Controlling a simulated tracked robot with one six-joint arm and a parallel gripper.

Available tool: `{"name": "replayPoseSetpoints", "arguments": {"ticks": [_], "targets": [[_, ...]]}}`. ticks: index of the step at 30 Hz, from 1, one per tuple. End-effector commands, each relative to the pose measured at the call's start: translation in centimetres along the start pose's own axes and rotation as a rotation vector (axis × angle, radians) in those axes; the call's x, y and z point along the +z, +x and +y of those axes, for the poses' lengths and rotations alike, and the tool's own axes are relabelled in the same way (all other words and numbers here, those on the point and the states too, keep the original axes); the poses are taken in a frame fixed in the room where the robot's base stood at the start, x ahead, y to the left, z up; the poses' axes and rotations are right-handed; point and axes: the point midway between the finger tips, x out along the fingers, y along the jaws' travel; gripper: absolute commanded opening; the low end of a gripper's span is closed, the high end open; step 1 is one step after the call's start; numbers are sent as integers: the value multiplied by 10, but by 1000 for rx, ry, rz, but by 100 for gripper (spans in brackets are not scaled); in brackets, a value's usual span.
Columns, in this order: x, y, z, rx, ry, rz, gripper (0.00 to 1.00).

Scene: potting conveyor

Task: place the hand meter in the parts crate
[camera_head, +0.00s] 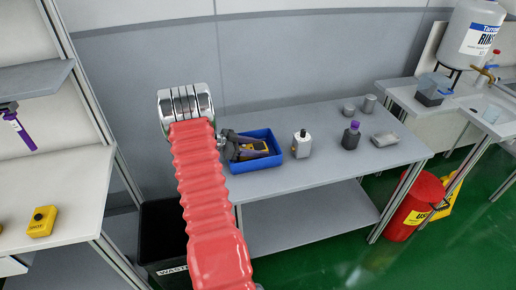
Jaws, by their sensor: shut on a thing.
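The blue parts crate (278,160) sits on the grey table, toward its left end. My gripper (262,149) is over the crate and partly covers its inside. It is shut on the hand meter (250,148), of which a yellow and dark part shows between the fingers. The picture is too small to tell whether the meter touches the crate floor. My red-sleeved arm hides the area left of the crate.
A white bottle (302,145) stands close to the crate's right. A dark bottle with a purple cap (351,136), a grey dish (384,139) and two grey cups are further right. A black waste bin (165,235) stands below left. The table's front middle is clear.

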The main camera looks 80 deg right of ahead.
Motion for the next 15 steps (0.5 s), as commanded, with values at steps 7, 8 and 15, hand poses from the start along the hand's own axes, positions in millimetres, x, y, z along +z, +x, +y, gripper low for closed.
{"name": "replayPoseSetpoints", "arguments": {"ticks": [7,8,15], "targets": [[5,2,0,0,0,0,20],[6,2,0,0,-1,-1,20],[15,6,1,1,-2,-4,20]]}}
